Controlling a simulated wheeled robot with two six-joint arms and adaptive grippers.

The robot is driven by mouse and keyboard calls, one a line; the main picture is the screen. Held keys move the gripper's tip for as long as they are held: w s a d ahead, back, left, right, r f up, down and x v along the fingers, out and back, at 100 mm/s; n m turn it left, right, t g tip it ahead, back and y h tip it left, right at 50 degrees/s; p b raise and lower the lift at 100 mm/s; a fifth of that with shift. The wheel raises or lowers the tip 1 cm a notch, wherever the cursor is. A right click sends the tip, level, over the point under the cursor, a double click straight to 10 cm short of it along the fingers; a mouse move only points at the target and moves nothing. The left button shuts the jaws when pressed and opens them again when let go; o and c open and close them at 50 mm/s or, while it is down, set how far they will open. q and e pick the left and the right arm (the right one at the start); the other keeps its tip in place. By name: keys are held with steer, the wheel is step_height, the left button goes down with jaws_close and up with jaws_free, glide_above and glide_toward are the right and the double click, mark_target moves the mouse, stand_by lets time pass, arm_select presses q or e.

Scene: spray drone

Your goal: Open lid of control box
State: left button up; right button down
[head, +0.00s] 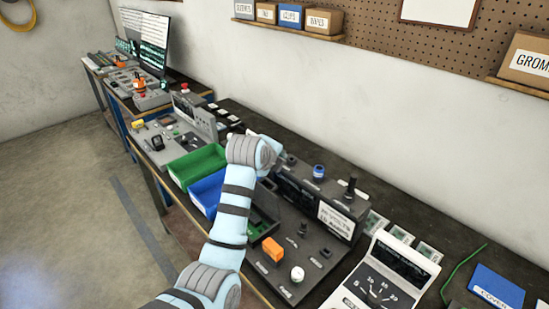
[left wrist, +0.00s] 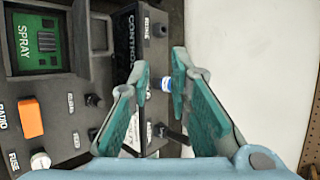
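The control box (head: 318,262) is a dark grey console on the bench, with a raised back panel, an orange switch (head: 272,249) and a white knob (head: 297,273). The left wrist view shows its recess (left wrist: 40,40), marked SPRAY, with a green board inside. My left gripper (left wrist: 160,62) is open above the back panel. A blue-and-white knob (left wrist: 166,84) shows between its fingers, apparently below them; contact cannot be told. In the head view my own wrist mostly hides this gripper. My right gripper is not in view.
A green bin (head: 197,165) and a blue bin (head: 207,190) stand left of the box. A white meter (head: 385,280) stands at its right, near a blue COVER piece (head: 497,287). The wall (head: 330,100) rises behind the bench.

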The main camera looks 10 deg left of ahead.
arm_select(q)
steer(key=v, duration=1.2)
steer(key=shift+a, duration=0.2)
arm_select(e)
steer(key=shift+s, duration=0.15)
